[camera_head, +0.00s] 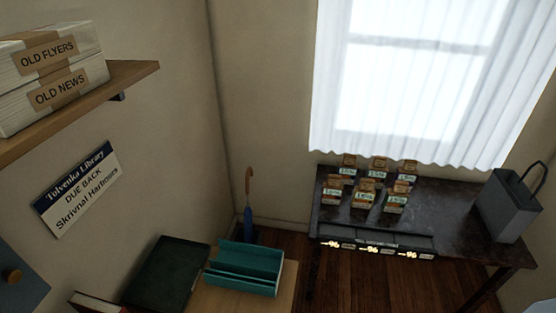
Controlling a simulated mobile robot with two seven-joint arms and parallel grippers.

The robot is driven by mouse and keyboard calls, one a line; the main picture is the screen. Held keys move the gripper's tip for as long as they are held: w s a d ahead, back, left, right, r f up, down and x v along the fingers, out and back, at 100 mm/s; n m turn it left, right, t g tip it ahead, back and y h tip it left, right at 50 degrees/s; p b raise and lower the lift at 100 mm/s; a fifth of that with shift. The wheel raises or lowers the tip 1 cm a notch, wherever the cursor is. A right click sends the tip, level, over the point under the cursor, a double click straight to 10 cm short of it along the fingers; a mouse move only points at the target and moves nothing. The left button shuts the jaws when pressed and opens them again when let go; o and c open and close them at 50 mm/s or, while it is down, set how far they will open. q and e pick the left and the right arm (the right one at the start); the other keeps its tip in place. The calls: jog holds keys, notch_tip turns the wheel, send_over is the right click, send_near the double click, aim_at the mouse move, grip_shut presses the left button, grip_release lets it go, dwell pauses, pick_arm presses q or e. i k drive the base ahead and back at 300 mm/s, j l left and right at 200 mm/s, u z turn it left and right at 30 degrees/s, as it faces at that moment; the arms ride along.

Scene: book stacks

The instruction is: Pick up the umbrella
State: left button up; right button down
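The umbrella (248,217) stands upright in the corner where the left wall meets the window wall. It has a brown curved handle at the top and a dark blue folded body. Its lower end is hidden behind the teal tray on the desk. Neither of my grippers shows in the head view.
A wooden desk (217,300) in front of the umbrella bears a teal tray (245,283) and a dark green box-like object (167,272). A dark table (445,204) with several small labelled items and a grey bag (507,210) stands under the window. Wooden floor (352,283) shows between them.

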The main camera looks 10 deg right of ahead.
aim_at(248, 224)
jog(key=z, duration=0.15)
jog(key=i+l+u, duration=0.55)
jog(key=i, duration=0.25)
jog(key=i+l+u, duration=0.55)
jog(key=i+l, duration=0.15)
jog(key=i+l+u, duration=0.3)
jog(key=l, duration=0.25)
jog(key=i+l+u, duration=0.25)
jog(key=l, duration=0.3)
jog(key=l+u, duration=0.3)
jog(key=l, duration=0.25)
jog(key=i+l+u, duration=0.15)
jog(key=l+u, duration=0.15)
jog(key=l, duration=0.35)
